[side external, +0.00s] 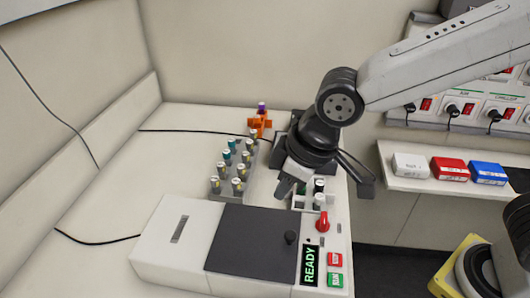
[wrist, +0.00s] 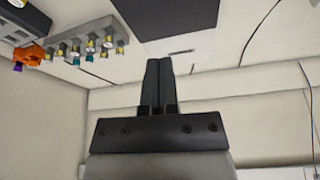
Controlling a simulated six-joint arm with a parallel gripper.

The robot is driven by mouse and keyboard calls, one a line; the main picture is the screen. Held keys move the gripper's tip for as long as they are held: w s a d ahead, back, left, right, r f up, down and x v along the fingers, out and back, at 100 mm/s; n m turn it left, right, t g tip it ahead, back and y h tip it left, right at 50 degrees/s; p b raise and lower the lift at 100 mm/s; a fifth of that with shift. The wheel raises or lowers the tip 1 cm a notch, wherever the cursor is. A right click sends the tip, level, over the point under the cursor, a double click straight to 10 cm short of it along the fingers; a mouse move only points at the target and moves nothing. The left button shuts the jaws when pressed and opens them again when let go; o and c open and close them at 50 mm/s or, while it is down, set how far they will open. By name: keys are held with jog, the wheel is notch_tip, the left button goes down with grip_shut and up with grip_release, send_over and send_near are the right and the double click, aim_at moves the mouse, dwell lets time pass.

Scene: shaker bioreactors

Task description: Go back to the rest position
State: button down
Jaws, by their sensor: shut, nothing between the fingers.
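My gripper (side external: 286,188) hangs above the bench, just behind the dark lid of the white bench device, and points down to the left. In the wrist view my gripper (wrist: 159,68) has its two dark fingers side by side, shut and empty. The white device (side external: 168,238) has a dark lid (side external: 252,240) with a round knob, a lit READY display (side external: 309,266), a red dial and red and green buttons. Its pale body also shows in the wrist view (wrist: 190,45).
A grey rack (side external: 247,177) of several vials stands left of my gripper, with an orange holder (side external: 261,124) behind it. A small rack of vials (side external: 312,199) stands close to its right. White, red and blue boxes (side external: 449,169) lie on a right shelf. The left bench is clear.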

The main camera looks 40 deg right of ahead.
jog(key=shift+s+r, duration=0.1)
jog(key=shift+r, duration=0.2)
jog(key=shift+d, duration=0.1)
jog(key=d+f+m, duration=0.1)
jog(key=d+f, duration=0.1)
jog(key=d, duration=0.2)
jog(key=w+d+f+m+h, duration=0.1)
jog(key=d+f, duration=0.1)
jog(key=d, duration=0.2)
jog(key=d+f+m, duration=0.1)
jog(key=d+f, duration=0.1)
jog(key=d, duration=0.2)
jog(key=shift+w+d+f+m, duration=0.2)
jog(key=shift+d+f+m, duration=0.1)
jog(key=shift+m, duration=0.1)
jog(key=s+d+f+m+h, duration=0.1)
jog(key=s+d+f+m, duration=0.2)
jog(key=d, duration=0.6)
notch_tip(320, 180, down, 2)
jog(key=shift+s+d+g, duration=0.3)
